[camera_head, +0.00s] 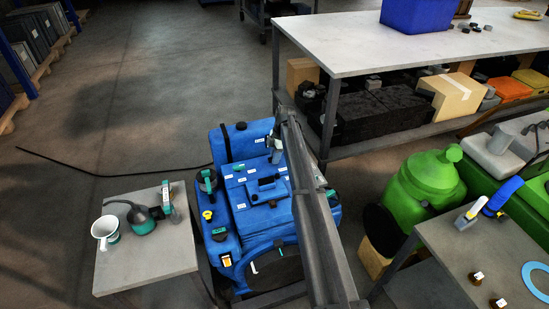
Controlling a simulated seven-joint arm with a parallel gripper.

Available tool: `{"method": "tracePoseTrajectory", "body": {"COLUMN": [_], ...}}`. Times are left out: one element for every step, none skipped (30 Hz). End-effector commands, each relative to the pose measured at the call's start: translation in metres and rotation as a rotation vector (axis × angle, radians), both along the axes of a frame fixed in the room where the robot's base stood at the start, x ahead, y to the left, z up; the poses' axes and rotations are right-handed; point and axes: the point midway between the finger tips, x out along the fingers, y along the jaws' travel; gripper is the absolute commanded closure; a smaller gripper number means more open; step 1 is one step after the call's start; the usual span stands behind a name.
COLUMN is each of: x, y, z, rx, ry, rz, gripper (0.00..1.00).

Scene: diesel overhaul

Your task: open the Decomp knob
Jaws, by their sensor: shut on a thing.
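The blue engine (262,205) stands in the middle of the view, with several small white labels too small to read. My dark arm crosses in front of its right side. My gripper (274,150) is small and partly hidden by the arm at the engine's upper right edge. It is shut on a small part there, at the place of the Decomp knob. The knob itself is covered by the gripper, so its turn or position cannot be told. Teal and black fittings (207,180) and a yellow cap (208,214) sit on the engine's left side.
A small table (150,262) at left holds a white mug (104,232) and an oil can (141,218). A long workbench (355,45) stands behind. A green machine (428,182) and another bench (450,240) stand at right. The floor at left is mostly clear.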

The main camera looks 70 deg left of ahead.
Motion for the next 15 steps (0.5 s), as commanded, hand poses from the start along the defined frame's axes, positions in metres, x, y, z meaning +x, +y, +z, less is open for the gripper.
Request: {"method": "tracePoseTrajectory", "body": {"x": [0.0,0.0,0.0001,0.0,0.0,0.0,0.0,-0.0001,-0.0002,-0.0003,-0.0004,-0.0006,-0.0007,-0.0007,-0.0009], "y": [-0.0001,-0.0001,-0.0001,-0.0002,-0.0002,-0.0003,-0.0005,-0.0008,-0.0012,-0.0016,-0.0021,-0.0026,-0.0028,-0.0029,-0.0032], "z": [-0.0007,-0.0007,-0.0007,-0.0008,-0.0008,-0.0009,-0.0009,-0.0009,-0.001,-0.001,-0.0009,-0.001,-0.001,-0.001,-0.001], "rx": [-0.001,-0.001,-0.001,-0.001,-0.001,-0.001,-0.001,0.0,0.0,-0.001,0.0,-0.001,-0.001,0.0,-0.001], "ry": [0.0,0.0,0.0,0.0,0.0,0.0,0.0,0.0,0.0,0.0,0.0,0.0,0.0,0.0,0.0], "rz": [0.0,0.0,0.0,0.0,0.0,-0.003,-0.009,-0.02,-0.045,-0.068,-0.096,-0.139,-0.171,-0.203,-0.245], "gripper": [1.0,1.0,1.0,1.0,1.0,1.0,1.0,1.0,1.0,1.0,1.0,1.0,1.0,1.0,1.0]}}
